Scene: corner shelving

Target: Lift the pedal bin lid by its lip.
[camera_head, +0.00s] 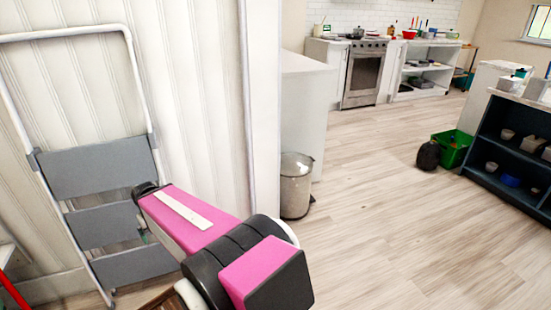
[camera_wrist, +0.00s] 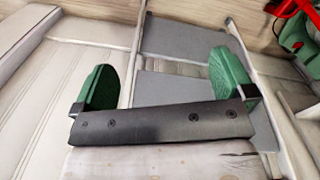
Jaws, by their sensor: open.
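The pedal bin (camera_head: 296,186) is a grey metal cylinder with a lid (camera_head: 297,163). It stands on the floor against the end of a white counter, right of the panelled wall, in the head view. Its lid looks shut; the lip is too small to make out. My gripper (camera_wrist: 165,90) shows in the wrist view with two green fingers wide apart and nothing between them. It faces the grey step ladder and the panelled wall. The bin is not in the wrist view. In the head view my pink and black arm hides the gripper, to the left of the bin.
A grey step ladder (camera_head: 103,170) leans against the wall at left. A dark shelf unit (camera_head: 508,150) stands at right, with a green crate (camera_head: 452,149) and a black bag (camera_head: 429,155) beside it. The wooden floor (camera_head: 375,210) between is clear.

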